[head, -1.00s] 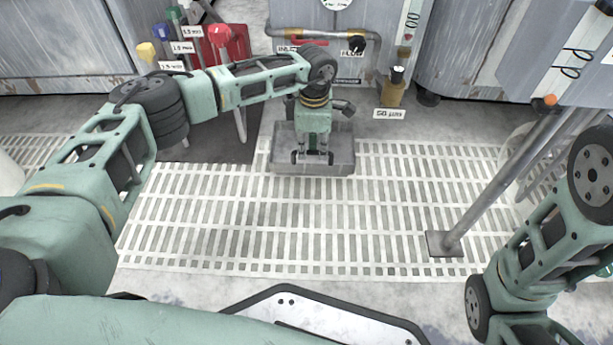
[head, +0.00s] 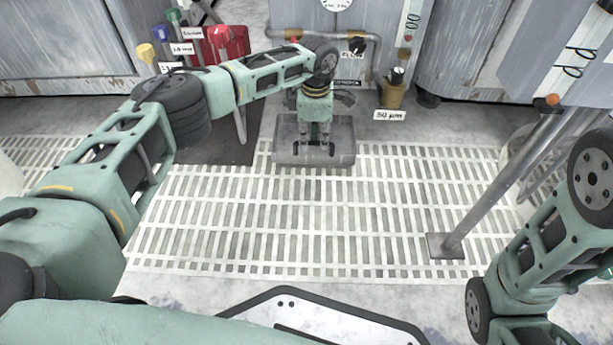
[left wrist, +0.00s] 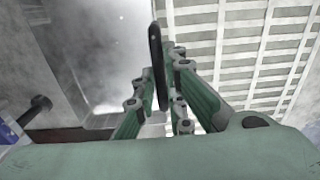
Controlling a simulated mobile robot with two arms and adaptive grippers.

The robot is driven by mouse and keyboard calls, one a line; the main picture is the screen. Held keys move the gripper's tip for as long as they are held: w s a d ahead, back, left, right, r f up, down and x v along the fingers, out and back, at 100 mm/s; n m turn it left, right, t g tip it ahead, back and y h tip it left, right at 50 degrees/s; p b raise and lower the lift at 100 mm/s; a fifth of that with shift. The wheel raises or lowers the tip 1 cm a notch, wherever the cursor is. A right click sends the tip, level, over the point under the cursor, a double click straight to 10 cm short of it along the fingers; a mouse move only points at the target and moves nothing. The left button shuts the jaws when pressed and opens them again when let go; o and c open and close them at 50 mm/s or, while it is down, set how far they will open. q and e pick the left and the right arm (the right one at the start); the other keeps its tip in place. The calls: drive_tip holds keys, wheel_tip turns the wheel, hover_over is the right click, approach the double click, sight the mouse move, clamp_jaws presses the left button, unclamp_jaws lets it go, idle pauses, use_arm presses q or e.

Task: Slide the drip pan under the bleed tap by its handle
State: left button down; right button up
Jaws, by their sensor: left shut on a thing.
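The grey metal drip pan (head: 343,155) sits on the floor at the far edge of the white grating, in front of the grey cabinet. My left gripper (head: 314,150) reaches down over the near side of the pan. In the left wrist view, its fingers (left wrist: 158,95) are shut on a dark upright bar, the pan's handle (left wrist: 156,50), beside the pan's smooth grey inside (left wrist: 100,50). A pipe with a black knob (head: 356,46) runs across the cabinet above the pan. My left arm hides part of this pipework, and I cannot tell the bleed tap's outlet. My right gripper is out of view.
A brass-coloured canister (head: 392,95) with a label stands right of the pan. A slanted metal post (head: 500,190) rises at right. The grating (head: 310,220) is clear.

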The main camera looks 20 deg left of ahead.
use_arm(q)
drive_tip(key=shift+w+a, duration=0.15)
drive_tip(key=shift+w, duration=0.45)
drive_tip(key=c, duration=1.7)
unclamp_jaws()
drive_tip(key=shift+c, duration=0.2)
